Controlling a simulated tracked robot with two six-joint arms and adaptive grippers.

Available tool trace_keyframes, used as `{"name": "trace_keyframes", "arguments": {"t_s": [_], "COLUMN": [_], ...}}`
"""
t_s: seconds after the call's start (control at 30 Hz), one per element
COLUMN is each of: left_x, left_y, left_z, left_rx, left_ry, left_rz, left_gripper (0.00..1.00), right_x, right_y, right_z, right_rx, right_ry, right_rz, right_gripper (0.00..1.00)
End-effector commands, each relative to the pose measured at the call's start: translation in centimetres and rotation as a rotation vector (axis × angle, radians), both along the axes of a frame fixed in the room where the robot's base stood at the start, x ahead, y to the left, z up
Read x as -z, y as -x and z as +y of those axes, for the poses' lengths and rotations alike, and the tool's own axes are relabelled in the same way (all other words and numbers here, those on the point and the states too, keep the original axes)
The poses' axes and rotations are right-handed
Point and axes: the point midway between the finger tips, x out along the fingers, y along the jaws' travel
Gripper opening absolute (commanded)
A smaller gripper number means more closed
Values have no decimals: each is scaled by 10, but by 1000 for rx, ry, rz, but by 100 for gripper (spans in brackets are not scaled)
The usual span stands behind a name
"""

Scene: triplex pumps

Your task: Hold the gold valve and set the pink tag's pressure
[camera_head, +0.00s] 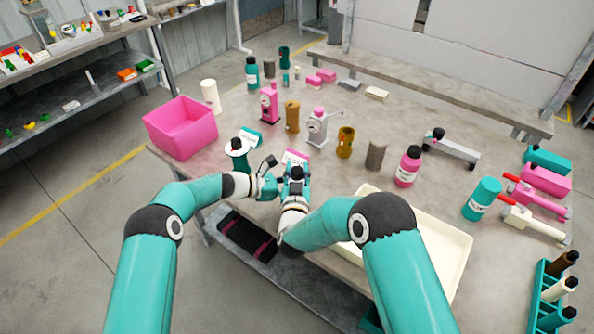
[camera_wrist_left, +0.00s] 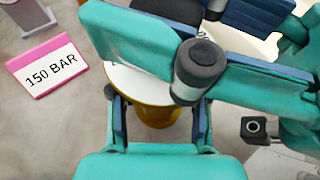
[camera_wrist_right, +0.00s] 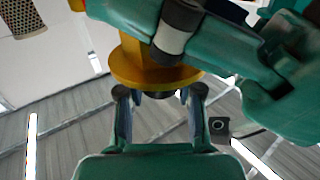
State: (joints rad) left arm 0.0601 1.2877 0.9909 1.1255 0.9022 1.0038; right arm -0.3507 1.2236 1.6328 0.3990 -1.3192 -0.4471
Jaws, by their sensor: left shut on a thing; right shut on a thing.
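The pink-edged tag (camera_wrist_left: 47,66) reads "150 BAR" and lies on the table; in the head view the tag (camera_head: 295,157) is just beyond my grippers. The gold valve (camera_wrist_left: 157,115) sits between the left fingers in the left wrist view, with a pale round face partly covered by the other arm. My left gripper (camera_wrist_left: 157,108) is shut on its gold body. In the right wrist view the gold valve (camera_wrist_right: 145,68) shows a wide flange. My right gripper (camera_wrist_right: 160,95) is shut on a dark part beside that flange. In the head view, my right gripper (camera_head: 295,175) hides the valve.
A pink bin (camera_head: 181,128) stands at the table's left. A cream tray (camera_head: 440,235) lies right, under my right arm.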

Motion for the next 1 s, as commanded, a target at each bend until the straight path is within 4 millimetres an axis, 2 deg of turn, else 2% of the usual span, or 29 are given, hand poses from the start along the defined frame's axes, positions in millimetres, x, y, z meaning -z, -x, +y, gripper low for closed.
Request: {"name": "trace_keyframes", "arguments": {"t_s": [0.03,0.07,0.2,0.53,0.67,0.83,1.0], "left_x": [0,0,0,0,0,0,0], "left_y": [0,0,0,0,0,0,0], "left_z": [0,0,0,0,0,0,0], "left_rx": [0,0,0,0,0,0,0], "left_ry": [1,1,1,1,1,1,0], "left_rz": [0,0,0,0,0,0,0], "left_gripper": [0,0,0,0,0,0,0], "right_x": [0,0,0,0,0,0,0], "right_y": [0,0,0,1,7,30,65], "right_z": [0,0,0,0,1,2,4], "right_rx": [-1,-1,-1,-1,-3,-4,-5], "right_ry": [0,0,0,0,0,2,2], "right_rz": [0,0,0,0,2,3,3], "right_gripper": [0,37,60,62,62,62,62]}}
